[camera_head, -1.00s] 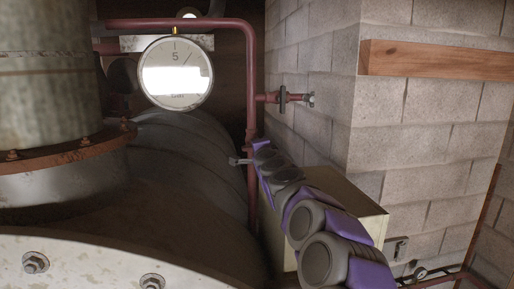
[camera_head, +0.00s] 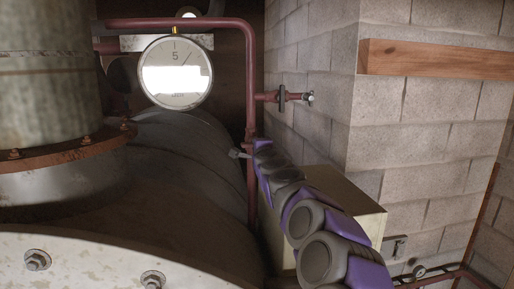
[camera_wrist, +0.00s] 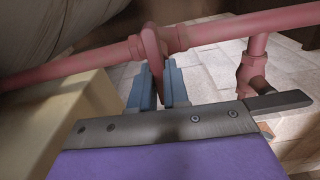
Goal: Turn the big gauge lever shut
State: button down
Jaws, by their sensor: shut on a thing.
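The big gauge (camera_head: 176,73) is a round white dial with a glare band across it, high on the left in the head view. A red lever (camera_wrist: 152,42) shows in the wrist view, set across a red pipe (camera_wrist: 225,32). My gripper (camera_wrist: 158,72) has its two blue-grey fingers on either side of the lever's lower end and is shut on it. In the head view my gripper (camera_head: 237,153) is small, beside the vertical red pipe (camera_head: 251,110). The lever cannot be made out there.
A large dark tank (camera_head: 185,160) lies left of my arm. A beige box (camera_head: 345,200) stands behind the arm, against the block wall (camera_head: 430,130). A small valve (camera_head: 283,97) sits on a side pipe. In the wrist view, a pipe fitting (camera_wrist: 250,72) is close on the right.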

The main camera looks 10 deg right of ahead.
jog(key=c, duration=1.3)
grip_release()
jog(key=shift+f, duration=0.2)
jog(key=shift+o, duration=0.9)
jog(key=shift+w, duration=0.25)
jog(key=s+b, duration=0.4)
jog(key=s, duration=1.3)
jog(key=shift+s, duration=0.15)
